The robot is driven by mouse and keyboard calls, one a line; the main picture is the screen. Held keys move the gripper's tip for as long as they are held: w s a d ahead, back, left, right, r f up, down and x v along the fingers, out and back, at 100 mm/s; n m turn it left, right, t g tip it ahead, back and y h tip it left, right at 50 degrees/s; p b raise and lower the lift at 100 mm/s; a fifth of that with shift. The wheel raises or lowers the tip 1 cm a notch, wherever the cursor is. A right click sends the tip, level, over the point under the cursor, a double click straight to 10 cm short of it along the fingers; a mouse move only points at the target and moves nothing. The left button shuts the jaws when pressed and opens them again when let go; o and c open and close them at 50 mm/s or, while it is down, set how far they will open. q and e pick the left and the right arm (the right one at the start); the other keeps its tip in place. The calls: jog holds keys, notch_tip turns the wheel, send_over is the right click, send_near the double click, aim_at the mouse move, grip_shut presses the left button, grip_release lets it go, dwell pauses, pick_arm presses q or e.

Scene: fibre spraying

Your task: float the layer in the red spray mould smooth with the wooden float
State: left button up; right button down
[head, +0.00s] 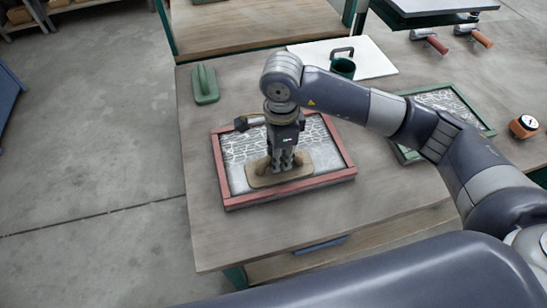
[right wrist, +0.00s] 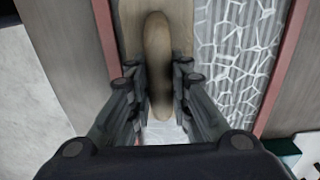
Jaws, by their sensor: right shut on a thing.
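The red spray mould (head: 290,192) lies on the wooden table, and its red frame also shows in the right wrist view (right wrist: 281,70). Inside it is a pale layer with a white web-like pattern on its far part and a plainer grey strip along the near side. The wooden float (head: 304,178) lies flat in the mould over the near part of the layer. My right gripper (head: 281,165) is shut on the float's handle, which runs between the fingers in the right wrist view (right wrist: 158,62). My left gripper is not in view.
The table's front left is clear.

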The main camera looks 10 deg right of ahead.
aim_at(294, 154)
jog(key=shift+d+f+b, duration=0.1)
jog(key=shift+d+b, duration=0.75)
jog(key=shift+d, duration=0.9)
jog(key=shift+w+d+b, duration=0.1)
jog(key=shift+d+b, duration=0.35)
jog(key=shift+d, duration=0.75)
jog(key=shift+d+b, duration=0.45)
jog(key=shift+d, duration=0.3)
notch_tip(294, 154, up, 7)
jog(key=p, duration=0.3)
